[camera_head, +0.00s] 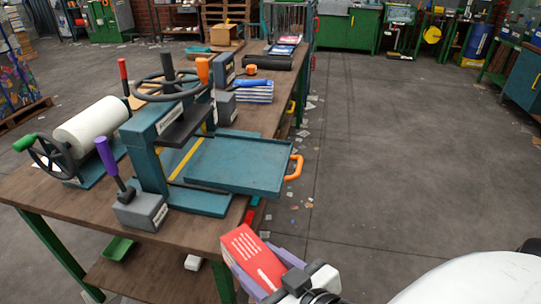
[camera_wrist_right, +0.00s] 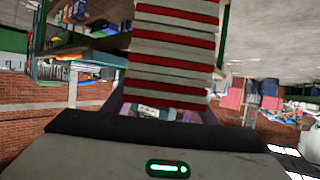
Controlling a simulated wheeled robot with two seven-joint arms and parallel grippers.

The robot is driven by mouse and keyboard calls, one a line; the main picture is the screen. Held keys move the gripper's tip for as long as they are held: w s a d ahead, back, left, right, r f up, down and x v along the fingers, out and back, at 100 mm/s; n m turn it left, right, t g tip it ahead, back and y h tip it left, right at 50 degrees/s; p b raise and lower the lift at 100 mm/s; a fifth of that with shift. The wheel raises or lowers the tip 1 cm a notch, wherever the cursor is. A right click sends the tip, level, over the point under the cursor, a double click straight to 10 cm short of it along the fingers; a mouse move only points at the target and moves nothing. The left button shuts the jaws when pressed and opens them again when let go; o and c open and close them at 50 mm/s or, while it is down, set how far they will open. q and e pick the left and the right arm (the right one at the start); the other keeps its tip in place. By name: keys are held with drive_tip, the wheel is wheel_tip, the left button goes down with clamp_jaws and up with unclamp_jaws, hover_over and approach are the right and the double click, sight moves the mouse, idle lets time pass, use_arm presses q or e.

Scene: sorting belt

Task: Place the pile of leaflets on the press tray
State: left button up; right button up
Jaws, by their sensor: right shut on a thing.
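The pile of leaflets (camera_head: 250,256), with a red top cover and white print, is at the bottom centre of the head view. My right gripper (camera_head: 268,262) is shut on it, with purple fingers along its side, and holds it off the table's near right corner. In the wrist view the pile (camera_wrist_right: 172,45) shows as red and white layers between the fingers. The press tray (camera_head: 240,163) is a flat teal tray with an orange handle, beyond the pile, and its surface is bare. My left gripper is not in view.
The teal press (camera_head: 150,150) with its wheel and levers stands left of the tray. A paper roll (camera_head: 90,127) lies further left. Blue booklets (camera_head: 254,92) are stacked behind the tray. The floor right of the wooden table (camera_head: 180,240) is open, with scattered scraps.

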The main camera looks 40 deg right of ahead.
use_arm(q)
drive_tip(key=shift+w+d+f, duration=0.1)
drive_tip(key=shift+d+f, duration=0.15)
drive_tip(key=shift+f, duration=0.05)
use_arm(e)
drive_tip(key=shift+s+d+f, duration=0.15)
drive_tip(key=shift+s+d, duration=0.05)
drive_tip(key=shift+d, duration=0.15)
